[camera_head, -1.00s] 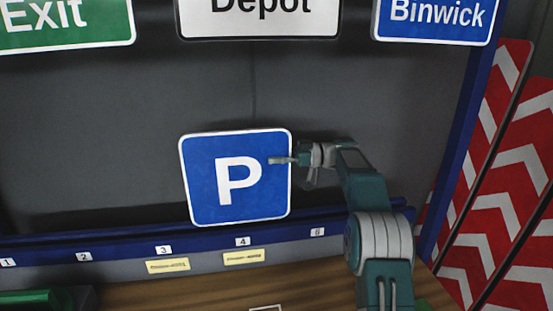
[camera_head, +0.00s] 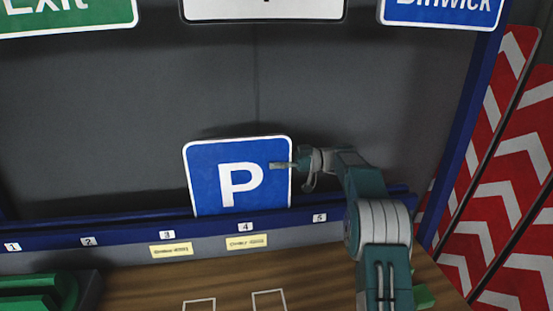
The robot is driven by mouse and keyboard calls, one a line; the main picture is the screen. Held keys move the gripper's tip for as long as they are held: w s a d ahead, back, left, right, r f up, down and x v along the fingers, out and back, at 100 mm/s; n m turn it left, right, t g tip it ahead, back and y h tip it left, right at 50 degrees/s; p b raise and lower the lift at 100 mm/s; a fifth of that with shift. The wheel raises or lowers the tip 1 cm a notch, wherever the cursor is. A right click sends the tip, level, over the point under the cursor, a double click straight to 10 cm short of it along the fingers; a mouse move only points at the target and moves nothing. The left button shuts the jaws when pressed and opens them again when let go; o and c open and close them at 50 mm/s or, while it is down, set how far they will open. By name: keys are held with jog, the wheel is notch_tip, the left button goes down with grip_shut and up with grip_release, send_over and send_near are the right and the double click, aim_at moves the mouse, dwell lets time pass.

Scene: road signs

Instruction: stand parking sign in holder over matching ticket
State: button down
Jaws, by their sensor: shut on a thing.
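The blue parking sign (camera_head: 225,178) with a white P stands nearly upright, tilted slightly. Its lower edge is hidden behind the blue numbered rail (camera_head: 130,233), the holder. The sign spans from between numbers 3 and 4 to just right of 4. My gripper (camera_head: 282,166) is shut on the sign's right edge, above its mid-height. One yellow ticket (camera_head: 171,250) is under number 3 and another yellow ticket (camera_head: 246,242) is under number 4. Their print is too small to read. I cannot tell whether the sign rests on the bottom of the rail.
A green Exit sign (camera_head: 90,14), a white sign (camera_head: 262,10) and a blue sign (camera_head: 440,12) hang above. Red-white chevron boards (camera_head: 510,180) stand at the right. A green object (camera_head: 35,290) sits at lower left on the wooden bench (camera_head: 150,285). The rail is empty left of the parking sign.

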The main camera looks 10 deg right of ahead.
jog(key=shift+d, duration=0.15)
jog(key=shift+f, duration=0.25)
dwell(0.3)
jog(key=c, duration=0.5)
grip_release()
jog(key=shift+c, duration=0.2)
jog(key=shift+f, duration=0.1)
jog(key=d, duration=1.2)
